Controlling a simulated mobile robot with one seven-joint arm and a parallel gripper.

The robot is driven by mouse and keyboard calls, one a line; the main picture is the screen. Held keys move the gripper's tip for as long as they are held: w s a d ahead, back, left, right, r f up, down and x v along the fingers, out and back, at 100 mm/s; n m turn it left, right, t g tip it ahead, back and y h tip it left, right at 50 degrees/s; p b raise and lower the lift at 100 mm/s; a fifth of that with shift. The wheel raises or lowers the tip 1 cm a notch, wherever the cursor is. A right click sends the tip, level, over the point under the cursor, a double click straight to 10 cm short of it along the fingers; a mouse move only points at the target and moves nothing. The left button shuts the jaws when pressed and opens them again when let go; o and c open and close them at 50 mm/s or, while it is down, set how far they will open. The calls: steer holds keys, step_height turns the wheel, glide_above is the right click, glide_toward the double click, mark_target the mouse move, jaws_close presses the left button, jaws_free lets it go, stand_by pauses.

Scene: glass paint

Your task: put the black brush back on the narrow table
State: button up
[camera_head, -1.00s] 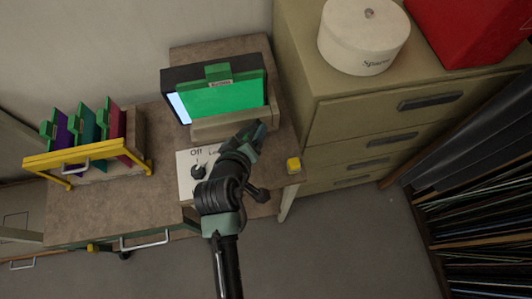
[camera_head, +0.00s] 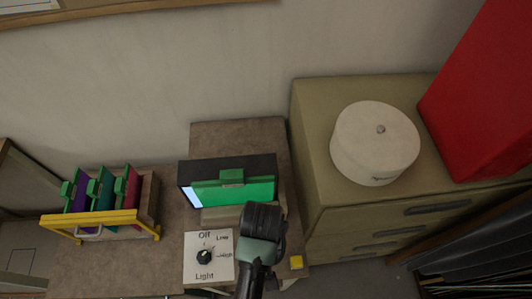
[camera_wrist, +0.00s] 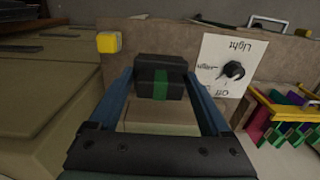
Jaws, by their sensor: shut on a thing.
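My gripper (camera_wrist: 160,84) shows in the wrist view with its two blue fingers on either side of a dark, block-shaped thing with a green band, which I take for the black brush (camera_wrist: 145,77). It is shut on this thing. In the head view my wrist hides the fingers and the brush, in front of the black box with the green panel. The brown table (camera_head: 238,137) stands against the wall below them. I cannot tell whether the brush touches it.
A white dial panel (camera_head: 196,270) and a yellow block (camera_head: 297,262) are near the table's front edge. A rack (camera_head: 72,230) of coloured slides stands at left. A drawer cabinet (camera_head: 312,120) with a round white box (camera_head: 374,142) is at right. The box with the green panel (camera_head: 262,190) stands behind my wrist.

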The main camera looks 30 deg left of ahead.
step_height(320, 180, down, 7)
steer(key=shift+f, duration=0.2)
steer(key=shift+f, duration=0.1)
